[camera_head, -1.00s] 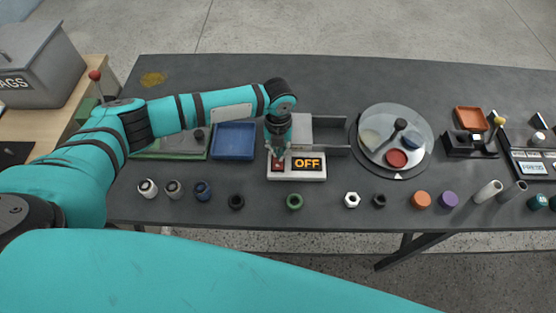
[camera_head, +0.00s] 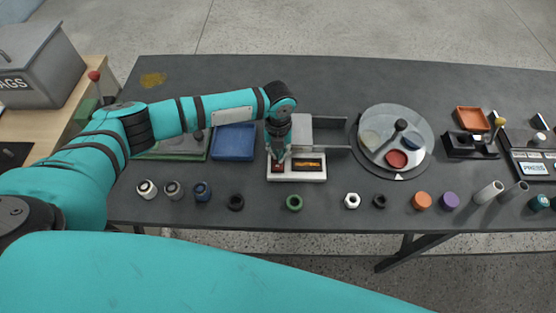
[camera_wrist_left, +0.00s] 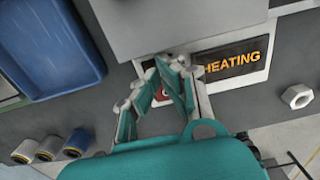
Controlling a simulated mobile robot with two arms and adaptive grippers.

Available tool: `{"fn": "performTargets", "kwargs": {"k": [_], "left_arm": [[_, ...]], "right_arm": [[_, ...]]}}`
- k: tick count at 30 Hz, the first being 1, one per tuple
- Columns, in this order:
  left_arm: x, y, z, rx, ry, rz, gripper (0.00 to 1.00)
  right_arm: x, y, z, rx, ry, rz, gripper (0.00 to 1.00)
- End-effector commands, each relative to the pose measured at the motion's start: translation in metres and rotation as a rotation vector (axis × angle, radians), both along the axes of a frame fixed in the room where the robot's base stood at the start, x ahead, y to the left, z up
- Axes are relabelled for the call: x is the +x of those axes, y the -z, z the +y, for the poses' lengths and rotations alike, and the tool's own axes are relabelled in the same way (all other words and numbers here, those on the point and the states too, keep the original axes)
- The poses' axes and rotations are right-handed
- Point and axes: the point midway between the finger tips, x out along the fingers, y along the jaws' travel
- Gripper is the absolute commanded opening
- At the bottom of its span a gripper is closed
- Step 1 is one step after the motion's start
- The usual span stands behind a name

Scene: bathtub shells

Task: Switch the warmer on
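The warmer's white control box (camera_head: 305,175) stands mid-table at the front of a grey metal housing (camera_head: 325,124). Its red button (camera_head: 277,168) is at the left of its top, beside a dark display (camera_head: 308,164). In the left wrist view the display (camera_wrist_left: 232,64) reads HEATING in orange letters. My left gripper (camera_head: 278,158) points down at the red button, its fingertips at or just above it. Its fingers look shut and hold nothing. They cover most of the button in the wrist view, so contact is hard to tell. My right gripper is not in view.
A blue tray (camera_head: 234,141) lies left of the warmer, and a round glass turntable (camera_head: 415,120) stands to the right. Nuts, rings and caps line the front edge, including a green ring (camera_head: 295,202) and a white nut (camera_head: 352,200). The table's back is mostly clear.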

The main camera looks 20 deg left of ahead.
Motion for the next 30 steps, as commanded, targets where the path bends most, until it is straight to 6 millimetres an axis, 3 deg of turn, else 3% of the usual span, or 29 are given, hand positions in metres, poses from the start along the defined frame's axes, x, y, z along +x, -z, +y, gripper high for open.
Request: {"fn": "performTargets", "kwargs": {"k": [22,30], "left_arm": [[-0.001,-0.062,0.000,0.000,0.001,0.002,0.00],[-0.001,-0.067,0.000,0.000,0.001,0.002,0.00]], "right_arm": [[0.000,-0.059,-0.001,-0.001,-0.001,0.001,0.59],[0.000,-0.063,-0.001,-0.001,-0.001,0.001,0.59]]}}
